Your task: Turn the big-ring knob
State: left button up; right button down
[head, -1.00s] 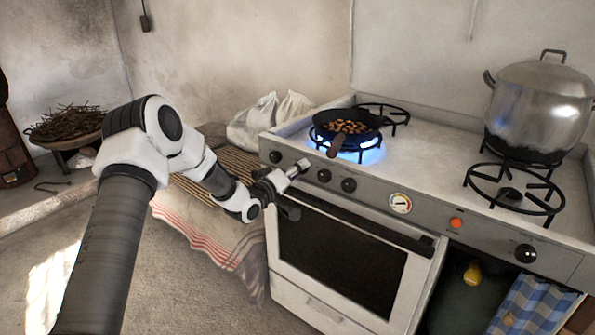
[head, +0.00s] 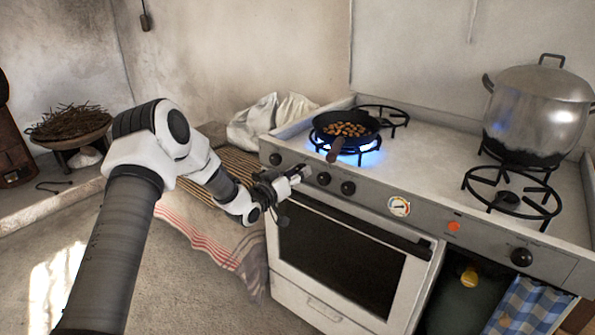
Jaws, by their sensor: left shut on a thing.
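The stove's front panel carries a row of dark knobs: one at the left end (head: 275,159), and two more to the right (head: 323,179) (head: 348,188). My left gripper (head: 299,172) is at the panel between the left-end knob and these two. It is shut on a knob there, which its fingers hide almost wholly. I cannot tell the ring size that each knob serves. My right gripper is not in view.
A large steel pot (head: 535,110) stands on the back right burner. The front right grate (head: 512,199) is empty. The oven door handle (head: 360,225) runs below the panel. Another knob (head: 522,256) is at the far right. The pan handle (head: 337,150) points forward above my gripper.

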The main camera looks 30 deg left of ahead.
pick_arm(q)
jog(key=m+p, duration=0.1)
jog(key=m, duration=0.2)
jog(key=shift+m, duration=0.3)
jog(key=shift+m+p, duration=0.6)
jog(key=shift+m, duration=1.2)
jog(key=o, duration=1.1)
jog(key=shift+o, duration=0.2)
jog(key=s, duration=1.2)
jog(key=shift+a, duration=0.45)
